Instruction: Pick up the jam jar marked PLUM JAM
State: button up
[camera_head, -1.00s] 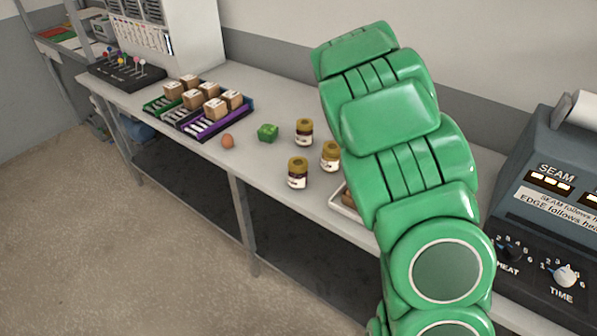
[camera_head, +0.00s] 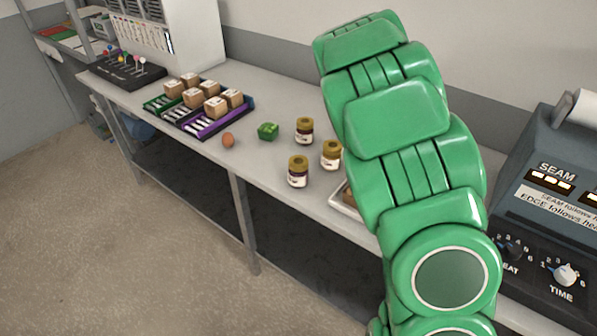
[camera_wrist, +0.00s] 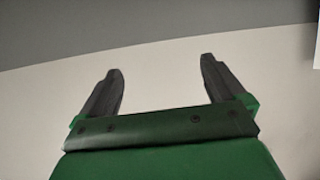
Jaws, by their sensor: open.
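Three jam jars with gold lids, dark contents and pale labels stand upright on the bench in the head view: a front jar (camera_head: 298,172), a back jar (camera_head: 304,131) and a right jar (camera_head: 331,154) close beside my arm. Their label words are too small to read, so I cannot tell which is PLUM JAM. My gripper (camera_wrist: 161,85) shows in the wrist view with its two dark fingers apart and nothing between them. It faces a plain pale surface with a grey band; no jar is in that view. My arm hides the gripper in the head view.
A white tray (camera_head: 341,203) is partly behind my arm. A grey sealing machine (camera_head: 560,200) stands at right.

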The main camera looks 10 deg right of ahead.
jog(key=s+d+f+m+g+y, duration=0.1)
jog(key=s+d+f+m+g, duration=0.25)
jog(key=s+m, duration=0.4)
notch_tip(320, 180, up, 4)
jog(key=r+m+y, duration=0.1)
jog(key=m+y, duration=1.3)
jog(key=m, duration=0.1)
send_over(307, 175)
notch_tip(307, 175, down, 19)
jog(key=shift+w+a+f, duration=0.1)
jog(key=shift+w+f, duration=0.05)
jog(key=shift+f, duration=0.05)
jog(key=shift+w+a, duration=0.3)
jog(key=shift+x, duration=1.05)
jog(key=shift+t, duration=0.25)
